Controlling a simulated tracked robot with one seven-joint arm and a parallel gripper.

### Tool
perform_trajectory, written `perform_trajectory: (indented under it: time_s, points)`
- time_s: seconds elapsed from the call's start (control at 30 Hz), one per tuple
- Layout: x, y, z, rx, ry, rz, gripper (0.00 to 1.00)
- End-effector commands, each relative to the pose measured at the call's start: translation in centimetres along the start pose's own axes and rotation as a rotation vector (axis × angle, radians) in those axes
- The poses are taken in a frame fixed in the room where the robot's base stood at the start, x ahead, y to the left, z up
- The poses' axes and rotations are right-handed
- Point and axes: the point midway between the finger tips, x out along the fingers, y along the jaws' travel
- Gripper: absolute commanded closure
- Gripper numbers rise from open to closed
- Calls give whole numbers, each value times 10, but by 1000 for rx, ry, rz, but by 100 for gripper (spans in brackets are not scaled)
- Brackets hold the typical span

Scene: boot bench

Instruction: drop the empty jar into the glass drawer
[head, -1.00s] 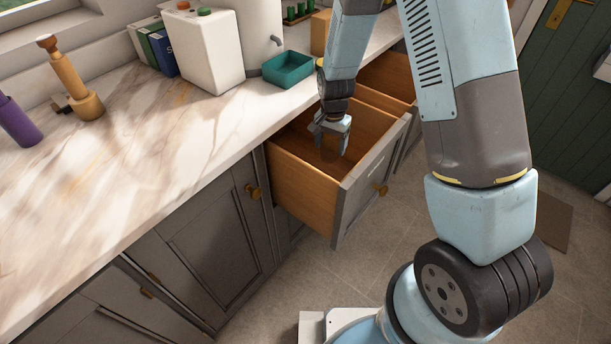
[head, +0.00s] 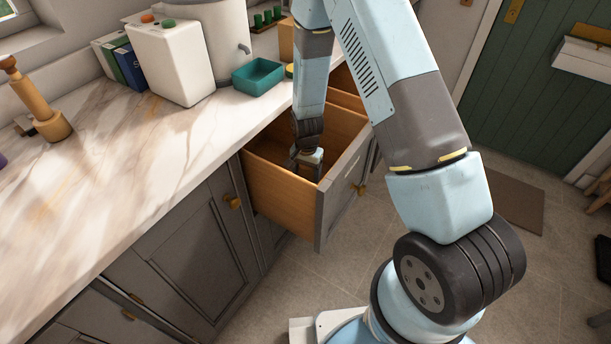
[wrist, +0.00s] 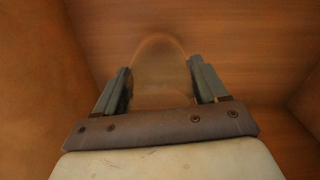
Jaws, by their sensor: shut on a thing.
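The jar (wrist: 160,62) is clear glass and shows as a faint rounded outline between my fingers in the wrist view. In the head view I cannot make it out. My gripper (head: 307,170) is shut on the jar, and the wrist view shows a finger on each side of it (wrist: 160,85). My gripper points down inside the open wooden drawer (head: 280,198), below its rim. Wooden walls and the drawer floor surround the jar in the wrist view. I cannot tell whether the jar touches the floor.
A second open drawer (head: 344,82) lies beyond, partly hidden by my arm. On the marble worktop (head: 120,170) stand a white canister (head: 170,65), a teal tray (head: 258,77), books (head: 122,62) and a wooden tool (head: 38,105). The tiled floor (head: 290,285) is clear in front.

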Motion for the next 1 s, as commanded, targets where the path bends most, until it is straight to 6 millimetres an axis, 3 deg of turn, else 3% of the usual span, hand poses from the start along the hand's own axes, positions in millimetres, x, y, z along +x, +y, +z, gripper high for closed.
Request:
perform_trajectory:
  time_s: [0.17,1.0]
  points:
    - [17,0,0,0,0,0,70]
    - [29,0,0,-1,0,0,70]
